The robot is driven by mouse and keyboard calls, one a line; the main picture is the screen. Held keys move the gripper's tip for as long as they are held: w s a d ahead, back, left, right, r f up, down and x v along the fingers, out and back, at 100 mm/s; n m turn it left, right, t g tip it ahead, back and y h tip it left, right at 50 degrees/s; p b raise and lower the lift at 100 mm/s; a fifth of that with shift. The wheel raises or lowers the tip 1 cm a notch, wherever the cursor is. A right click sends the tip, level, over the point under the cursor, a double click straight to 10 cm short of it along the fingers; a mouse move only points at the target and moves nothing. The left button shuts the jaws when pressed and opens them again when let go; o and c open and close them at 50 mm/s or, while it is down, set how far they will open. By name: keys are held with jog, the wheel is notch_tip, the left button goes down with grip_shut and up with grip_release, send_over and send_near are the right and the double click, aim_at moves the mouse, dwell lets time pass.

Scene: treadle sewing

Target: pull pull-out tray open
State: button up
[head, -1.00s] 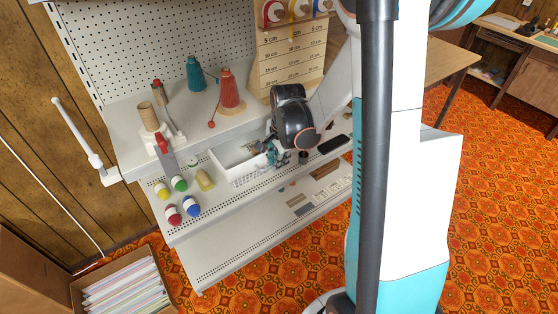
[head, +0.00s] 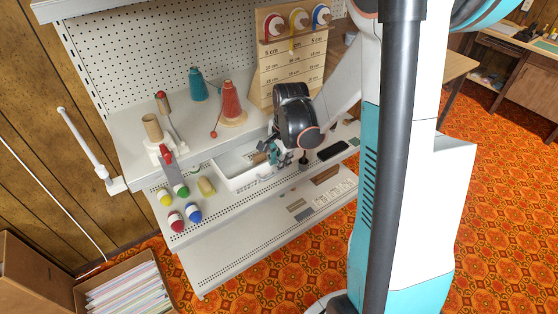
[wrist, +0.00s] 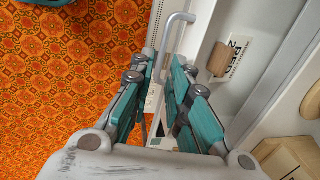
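The white pull-out tray (head: 231,181) sits on the middle shelf in the head view, with small items inside. In the wrist view its pale wall (wrist: 203,45) runs along the right. A grey bar handle (wrist: 176,24) stands beside that wall and runs down between my fingertips. My gripper (wrist: 161,68), with teal finger pads, is open, one finger on each side of the bar. I cannot tell whether either pad touches it. In the head view my gripper (head: 273,152) is at the tray's right part, and my dark wrist hides some of the tray.
Several coloured spools, such as a blue one (head: 194,212), stand left of the tray. A black flat object (head: 332,150) lies to the right. A red thread cone (head: 231,103) and a measuring board (head: 290,65) stand behind. Open carpet (head: 300,265) lies in front of the shelves.

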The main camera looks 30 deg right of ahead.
notch_tip(320, 180, up, 11)
jog(key=s+p, duration=0.2)
jog(key=p, duration=0.5)
jog(key=shift+p, duration=0.3)
dwell(0.4)
dwell(0.5)
notch_tip(320, 180, up, 7)
jog(key=s, duration=0.1)
jog(key=shift+s+r, duration=0.15)
jog(key=shift+s, duration=0.05)
dwell(0.6)
